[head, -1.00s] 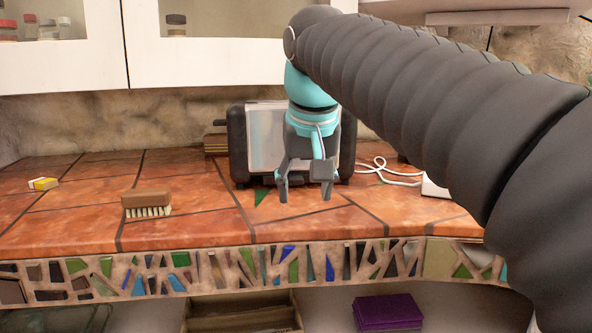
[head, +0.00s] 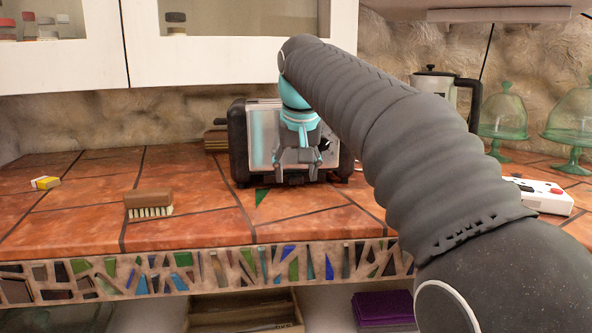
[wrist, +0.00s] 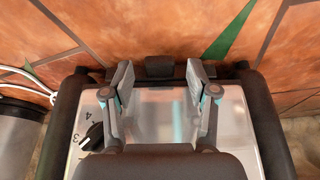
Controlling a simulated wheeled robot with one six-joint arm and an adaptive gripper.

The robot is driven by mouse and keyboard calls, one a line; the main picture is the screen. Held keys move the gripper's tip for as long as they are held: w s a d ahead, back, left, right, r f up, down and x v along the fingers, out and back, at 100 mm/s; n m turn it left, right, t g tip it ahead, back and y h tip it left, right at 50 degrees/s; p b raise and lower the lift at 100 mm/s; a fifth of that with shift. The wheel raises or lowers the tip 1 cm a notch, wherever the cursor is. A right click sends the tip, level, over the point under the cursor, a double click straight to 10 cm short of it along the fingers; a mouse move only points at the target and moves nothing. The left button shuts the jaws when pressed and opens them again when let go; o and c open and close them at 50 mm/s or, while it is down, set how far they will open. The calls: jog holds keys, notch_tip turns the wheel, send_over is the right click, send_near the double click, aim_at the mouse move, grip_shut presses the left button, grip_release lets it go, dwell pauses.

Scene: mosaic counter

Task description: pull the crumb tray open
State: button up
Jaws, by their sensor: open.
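The toaster (head: 262,140) stands on the tiled counter, with a shiny metal face and dark end pieces. In the wrist view its metal face (wrist: 240,120) fills the lower middle. The crumb tray shows there as a small dark tab (wrist: 159,67) at the toaster's base. My gripper (head: 296,174) is in front of the toaster, low over the counter, pointing down. In the wrist view my gripper (wrist: 160,76) is open and empty, one finger to each side of the tab. I cannot tell whether the fingertips are level with it. The rest of the tray is hidden.
A wooden brush (head: 148,204) lies on the counter to the left, with a small yellow box (head: 45,183) farther left. A kettle (head: 440,88), green glass domes (head: 503,112) and a white device (head: 540,195) stand right. The counter before the toaster is clear.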

grip_shut()
jog(key=s+b, duration=0.1)
jog(key=s, duration=0.3)
jog(key=s+d+b, duration=0.1)
jog(key=s, duration=0.3)
jog(key=s+d+b, duration=0.1)
jog(key=s, duration=0.4)
grip_release()
jog(key=v, duration=1.2)
